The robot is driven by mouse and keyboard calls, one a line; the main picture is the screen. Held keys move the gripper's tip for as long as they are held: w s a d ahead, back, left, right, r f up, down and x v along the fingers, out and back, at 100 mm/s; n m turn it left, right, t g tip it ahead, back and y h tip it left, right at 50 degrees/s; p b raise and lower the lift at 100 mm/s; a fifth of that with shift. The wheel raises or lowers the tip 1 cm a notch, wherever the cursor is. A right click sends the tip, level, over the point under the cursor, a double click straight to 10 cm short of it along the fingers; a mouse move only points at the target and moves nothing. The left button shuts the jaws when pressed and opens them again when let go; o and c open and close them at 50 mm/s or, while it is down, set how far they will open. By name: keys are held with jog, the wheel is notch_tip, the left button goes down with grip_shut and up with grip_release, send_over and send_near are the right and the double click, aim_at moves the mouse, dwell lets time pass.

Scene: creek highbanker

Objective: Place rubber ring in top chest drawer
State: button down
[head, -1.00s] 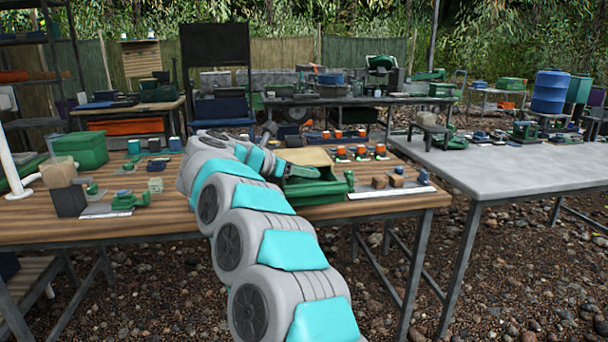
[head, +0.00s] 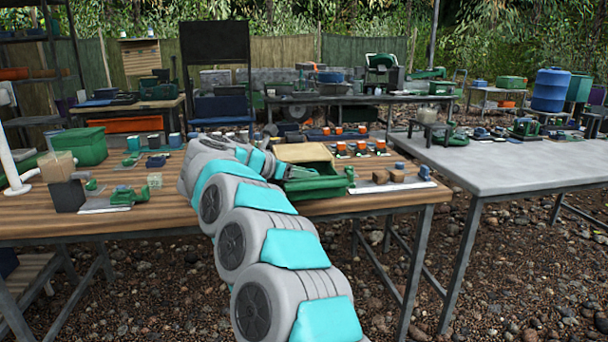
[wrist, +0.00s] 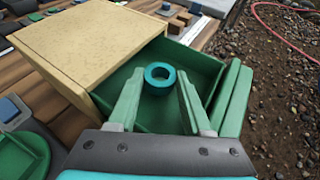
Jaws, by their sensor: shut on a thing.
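The rubber ring (wrist: 160,78) is teal with a dark hole and sits between my fingertips in the wrist view. My gripper (wrist: 160,80) is shut on it, one pale green finger on each side. The chest has a tan top (wrist: 90,45) and a green drawer (wrist: 205,68) pulled out, with its front at the right. The ring and fingertips are over the open drawer's interior; whether the ring touches its floor I cannot tell. In the head view the chest (head: 303,152) and open drawer (head: 318,186) stand at the table's right part, and my arm hides the ring.
A tray with small blocks (head: 396,177) lies right of the drawer. A green box (head: 84,147) stands at the table's left. A grey table (head: 500,166) is at the right, its front part clear.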

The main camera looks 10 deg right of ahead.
jog(key=c, duration=0.6)
grip_release()
jog(key=shift+f, duration=0.1)
jog(key=shift+r+p, duration=0.7)
jog(key=shift+p, duration=0.2)
jog(key=b+v, duration=0.2)
jog(key=v, duration=1)
